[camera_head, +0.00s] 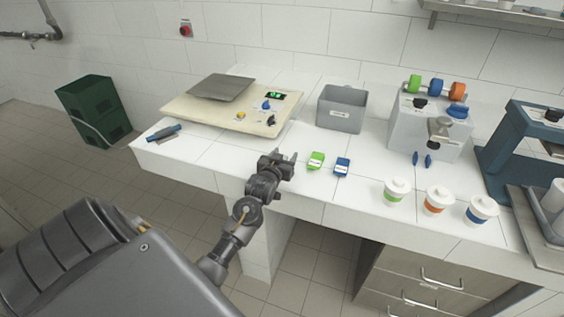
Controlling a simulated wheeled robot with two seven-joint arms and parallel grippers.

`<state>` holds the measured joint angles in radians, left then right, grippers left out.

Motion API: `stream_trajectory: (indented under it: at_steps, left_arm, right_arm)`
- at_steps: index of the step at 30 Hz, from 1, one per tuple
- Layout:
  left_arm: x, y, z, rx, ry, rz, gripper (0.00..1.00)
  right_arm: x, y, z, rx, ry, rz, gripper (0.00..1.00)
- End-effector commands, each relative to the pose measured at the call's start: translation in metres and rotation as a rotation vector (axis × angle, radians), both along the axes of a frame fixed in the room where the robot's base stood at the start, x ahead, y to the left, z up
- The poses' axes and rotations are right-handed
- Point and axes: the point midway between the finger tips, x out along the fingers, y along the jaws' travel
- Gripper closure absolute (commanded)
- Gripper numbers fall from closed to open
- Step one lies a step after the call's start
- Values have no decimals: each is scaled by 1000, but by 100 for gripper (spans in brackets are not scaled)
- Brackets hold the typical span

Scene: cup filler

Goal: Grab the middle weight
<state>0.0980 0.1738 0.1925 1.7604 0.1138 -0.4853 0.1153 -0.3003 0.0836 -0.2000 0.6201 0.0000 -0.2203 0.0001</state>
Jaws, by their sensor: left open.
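A green weight (316,160) and a blue weight (342,167) sit side by side on the white tiled counter, near its front edge. No third weight is visible; my left gripper could be covering part of the counter to the left of the green one. My left gripper (286,158) is just left of the green weight, apart from it in the picture, with its jaws open and nothing seen between them. Its height above the counter is hard to tell. My right gripper is out of view.
A scale (185,115) with a metal plate (221,87) stands at the back left. A grey bin (342,112) is behind the weights. Lidded cups (436,201) stand to the right, before a grey machine (405,130). A blue tool (163,132) lies at the far left.

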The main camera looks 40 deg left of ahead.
Motion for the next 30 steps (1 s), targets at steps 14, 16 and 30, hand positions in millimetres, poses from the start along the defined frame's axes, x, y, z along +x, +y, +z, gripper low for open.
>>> stream_trajectory:
  at_steps: [14, 16, 30]
  left_arm:
    - [6, 2, -2, 0, 1, -1, 68]
    - [6, 2, -2, 0, 1, -1, 77]
    - [6, 2, 1, 1, -2, -1, 100]
  right_arm:
    - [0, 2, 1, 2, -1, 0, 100]
    - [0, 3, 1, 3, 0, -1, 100]
    - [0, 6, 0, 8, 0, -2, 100]
